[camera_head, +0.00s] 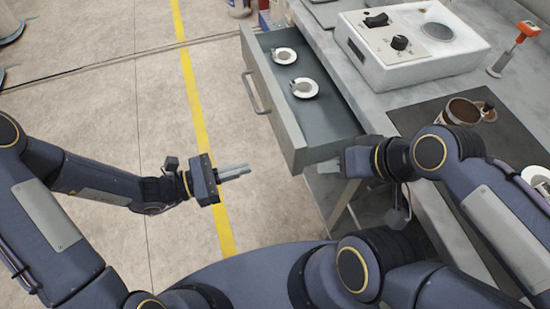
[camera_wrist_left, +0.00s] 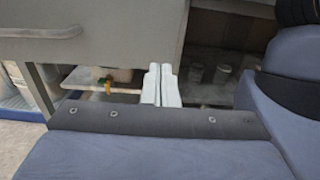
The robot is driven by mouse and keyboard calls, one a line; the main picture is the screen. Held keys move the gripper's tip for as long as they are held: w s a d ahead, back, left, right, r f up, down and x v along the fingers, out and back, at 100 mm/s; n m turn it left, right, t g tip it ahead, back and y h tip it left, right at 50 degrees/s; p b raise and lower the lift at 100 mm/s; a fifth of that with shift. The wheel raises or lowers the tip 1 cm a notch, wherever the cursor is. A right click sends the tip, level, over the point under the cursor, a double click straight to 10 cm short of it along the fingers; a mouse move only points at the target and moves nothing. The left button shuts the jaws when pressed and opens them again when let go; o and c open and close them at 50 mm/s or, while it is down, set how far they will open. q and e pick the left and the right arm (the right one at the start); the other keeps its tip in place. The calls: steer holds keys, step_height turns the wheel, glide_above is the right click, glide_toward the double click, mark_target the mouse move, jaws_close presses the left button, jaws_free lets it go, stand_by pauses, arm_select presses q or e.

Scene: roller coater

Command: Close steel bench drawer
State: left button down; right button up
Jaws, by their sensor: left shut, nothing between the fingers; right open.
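The grey steel drawer (camera_head: 320,108) is pulled out to the left from the bench (camera_head: 408,95). Its handle (camera_head: 255,93) is on the left-facing front. Two small white round pieces (camera_head: 304,88) lie inside. My left gripper (camera_head: 242,171) is shut and empty, left of the drawer's near front corner and apart from it. In the left wrist view its fingers (camera_wrist_left: 161,85) stand below the drawer front (camera_wrist_left: 100,50), whose handle (camera_wrist_left: 42,31) shows at upper left. My right gripper (camera_head: 335,166) is open beside the drawer's near side panel; I cannot tell whether it touches.
A white device (camera_head: 412,45) with a knob stands on the bench top. An orange-handled tool (camera_head: 520,37) is at the back right. The floor left of the drawer is clear.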

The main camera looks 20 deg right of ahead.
mark_target(344, 139)
arm_select(q)
steer(key=d, duration=0.9)
steer(key=shift+w, duration=0.15)
steer(key=shift+d, duration=0.1)
steer(key=d+b, duration=0.1)
steer(key=d, duration=0.4)
steer(key=d+b, duration=0.1)
steer(key=d, duration=0.5)
steer(key=d+b, duration=0.1)
steer(key=d, duration=0.4)
steer(key=shift+w+d, duration=0.25)
steer(key=shift+d, duration=0.4)
steer(key=shift+d+r, duration=0.1)
steer(key=shift+r, duration=0.1)
